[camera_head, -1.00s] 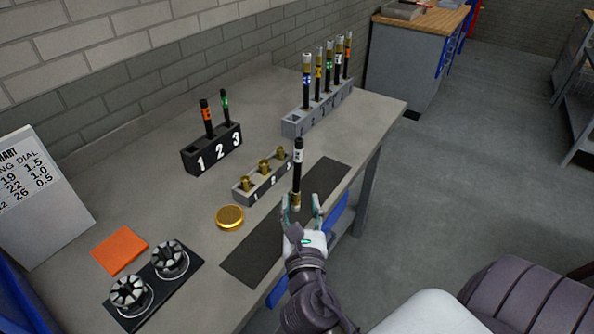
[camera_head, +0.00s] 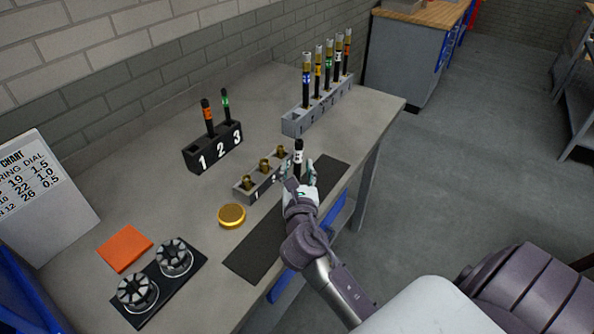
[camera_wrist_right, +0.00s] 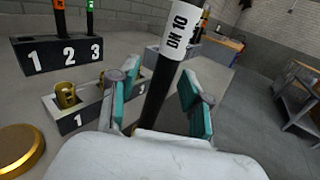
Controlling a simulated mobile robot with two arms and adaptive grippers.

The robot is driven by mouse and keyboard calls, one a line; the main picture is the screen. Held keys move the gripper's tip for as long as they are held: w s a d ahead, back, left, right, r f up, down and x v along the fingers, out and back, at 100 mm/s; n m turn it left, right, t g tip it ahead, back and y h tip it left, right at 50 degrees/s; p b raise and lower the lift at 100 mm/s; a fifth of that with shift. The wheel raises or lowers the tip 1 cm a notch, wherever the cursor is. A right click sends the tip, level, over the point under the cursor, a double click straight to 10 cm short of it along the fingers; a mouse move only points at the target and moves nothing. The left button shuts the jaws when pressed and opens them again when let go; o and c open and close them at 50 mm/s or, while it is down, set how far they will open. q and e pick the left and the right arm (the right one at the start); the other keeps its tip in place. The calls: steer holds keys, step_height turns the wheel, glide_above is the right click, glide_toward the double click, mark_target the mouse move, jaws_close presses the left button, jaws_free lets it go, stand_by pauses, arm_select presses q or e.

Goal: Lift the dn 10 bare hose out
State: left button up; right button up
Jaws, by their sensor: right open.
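The DN 10 hose (camera_head: 299,158) is a black upright tube with a white label near its top. In the right wrist view the hose (camera_wrist_right: 177,42) shows its "DN 10" label and leans slightly. My right gripper (camera_head: 298,171) is open, with its fingers on either side of the hose. Its teal finger pads (camera_wrist_right: 155,88) stand apart from the hose in the wrist view. The hose's lower end is hidden behind the gripper, so I cannot tell what it rests in. My left gripper is not in view.
A small grey rack (camera_head: 243,194) with brass fittings is close left of the gripper. A grey rack (camera_head: 290,126) of several hoses stands behind. A dark mat (camera_head: 255,248) lies bare in front.

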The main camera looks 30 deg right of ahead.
steer(key=shift+s, duration=0.1)
jaws_close()
steer(key=shift+r, duration=0.1)
